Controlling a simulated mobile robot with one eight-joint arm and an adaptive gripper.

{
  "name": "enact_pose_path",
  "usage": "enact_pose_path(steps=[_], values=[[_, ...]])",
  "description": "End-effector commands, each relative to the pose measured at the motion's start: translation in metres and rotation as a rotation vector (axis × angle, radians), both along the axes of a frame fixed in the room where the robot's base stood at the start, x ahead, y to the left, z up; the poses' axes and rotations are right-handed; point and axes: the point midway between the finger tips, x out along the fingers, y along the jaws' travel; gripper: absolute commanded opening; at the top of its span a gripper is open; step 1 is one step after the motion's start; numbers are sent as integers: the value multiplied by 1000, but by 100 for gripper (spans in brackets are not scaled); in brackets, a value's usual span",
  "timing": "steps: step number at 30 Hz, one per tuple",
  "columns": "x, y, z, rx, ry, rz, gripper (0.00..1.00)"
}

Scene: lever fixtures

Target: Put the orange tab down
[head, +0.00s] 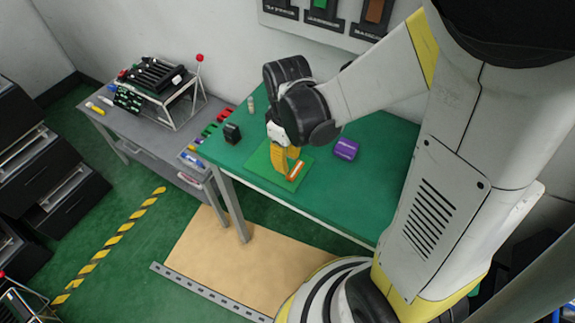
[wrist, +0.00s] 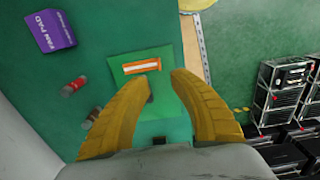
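The orange tab (head: 295,169) is a short bar with a pale edge, on a light green plate (head: 262,163) on the green table. In the wrist view the orange tab (wrist: 135,67) lies crosswise near the far end of the plate (wrist: 128,56), beyond my left fingertip. My gripper (head: 287,157) points down over the plate, beside the tab. Its yellow fingers (wrist: 163,78) are spread apart with nothing visible held between them. I cannot tell whether a finger touches the tab. A small dark part on the plate shows beside the left finger.
A purple box (head: 346,149) stands right of the plate; it also shows in the wrist view (wrist: 52,31). A small black object (head: 232,133) stands to the left. A grey side table (head: 135,135) holds a rack. The table's front right is clear.

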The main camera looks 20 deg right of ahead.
Motion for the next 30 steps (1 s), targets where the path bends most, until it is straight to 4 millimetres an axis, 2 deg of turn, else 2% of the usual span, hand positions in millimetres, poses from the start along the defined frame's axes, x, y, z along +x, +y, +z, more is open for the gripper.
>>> enact_pose_path(steps=[1, 3, 13, 22, 25, 30], values=[[0, 0, 15, 0, 0, 0, 27], [0, 0, 28, 0, 0, 0, 27], [-4, 0, 65, 2, -48, -49, 27], [-32, 0, 135, 74, -368, -370, 27], [-42, 0, 150, 118, -465, -471, 27], [-52, 0, 164, 181, -570, -578, 27]])
